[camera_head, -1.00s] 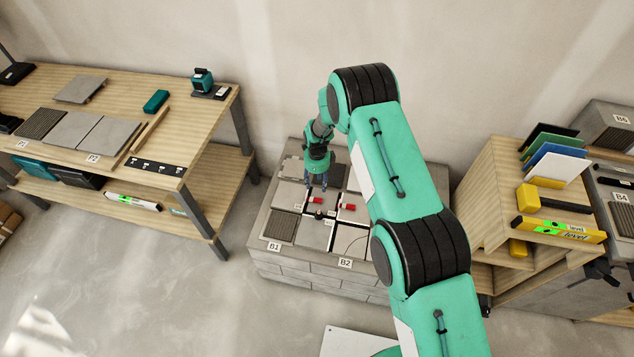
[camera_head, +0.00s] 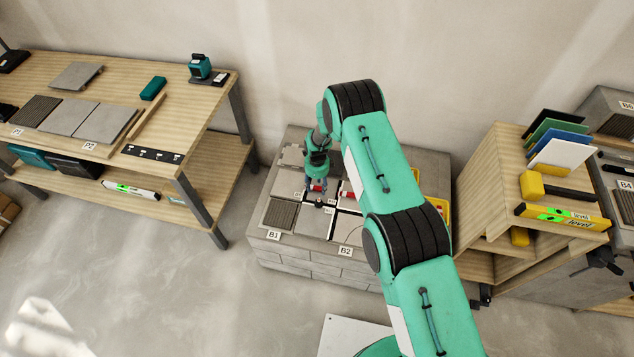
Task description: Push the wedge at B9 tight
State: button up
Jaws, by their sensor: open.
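My gripper (camera_head: 318,197) is open and points down over the tiles on the grey block platform (camera_head: 310,263). Its fingertips are close to a red wedge (camera_head: 316,186), which they partly cover. A second red wedge (camera_head: 349,194) lies to the right, partly behind my arm. A small dark piece stands at the tile joint just below the fingertips. Whether the fingers touch a wedge is too small to tell. I see labels B1 (camera_head: 273,236) and B2 (camera_head: 345,251) on the platform's front; no B9 label is readable.
A wooden bench (camera_head: 215,95) with tiles stands at the left. A wooden shelf (camera_head: 481,178) with coloured boards, a yellow-headed mallet (camera_head: 533,184) and a yellow level (camera_head: 562,219) stands at the right. A yellow container (camera_head: 444,215) shows behind my arm.

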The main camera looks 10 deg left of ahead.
jog(key=shift+f, duration=0.7)
jog(key=shift+c, duration=0.5)
jog(key=c, duration=1.1)
jog(key=shift+o, duration=0.2)
